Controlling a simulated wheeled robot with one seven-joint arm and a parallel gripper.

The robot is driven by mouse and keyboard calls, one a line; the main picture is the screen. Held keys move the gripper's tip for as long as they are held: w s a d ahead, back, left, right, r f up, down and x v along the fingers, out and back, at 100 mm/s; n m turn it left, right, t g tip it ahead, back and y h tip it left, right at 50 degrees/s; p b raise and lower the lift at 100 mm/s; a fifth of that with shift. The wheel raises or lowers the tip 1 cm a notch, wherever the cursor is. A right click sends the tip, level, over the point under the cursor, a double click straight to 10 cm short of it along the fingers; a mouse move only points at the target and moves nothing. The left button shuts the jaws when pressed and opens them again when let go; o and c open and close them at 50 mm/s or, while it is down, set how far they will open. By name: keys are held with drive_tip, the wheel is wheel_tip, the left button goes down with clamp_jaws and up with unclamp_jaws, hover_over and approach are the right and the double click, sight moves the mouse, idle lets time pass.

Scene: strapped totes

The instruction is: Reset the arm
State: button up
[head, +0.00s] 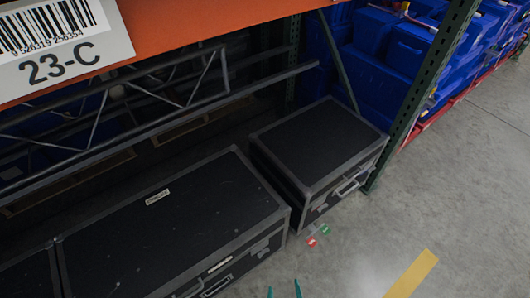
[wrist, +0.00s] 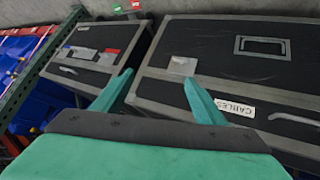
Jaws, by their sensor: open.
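My gripper (wrist: 158,78) has two teal fingers spread apart in the wrist view, with nothing between them. Beyond them lie a large black case (wrist: 215,60) and a smaller black case (wrist: 95,50). In the head view only the teal fingertips of my gripper (head: 284,291) show at the bottom edge, in front of the cases. The rest of my arm is out of the head view. I cannot tell how far the fingertips are from the cases.
The large case (head: 165,225) and smaller case (head: 320,145) stand under an orange shelf beam (head: 200,25) labelled 23-C. A green rack post (head: 425,85) stands right of them. Blue totes (head: 375,80) are stacked behind. Open grey floor (head: 450,190) with a yellow stripe lies right.

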drive_tip(key=s+a+r+m+t, duration=0.1)
drive_tip(key=s+a+r+t, duration=0.1)
drive_tip(key=r, duration=0.6)
drive_tip(key=s+a+r+m+t, duration=0.1)
drive_tip(key=s+a+r+t, duration=0.1)
drive_tip(key=s+r, duration=0.3)
drive_tip(key=s+a+r+m+t, duration=0.1)
drive_tip(key=s+r, duration=0.3)
drive_tip(key=r, duration=0.8)
drive_tip(key=shift+s+a+m+t, duration=0.3)
drive_tip(key=shift+a+t, duration=0.2)
drive_tip(key=shift+a, duration=0.3)
drive_tip(key=shift+r, duration=0.1)
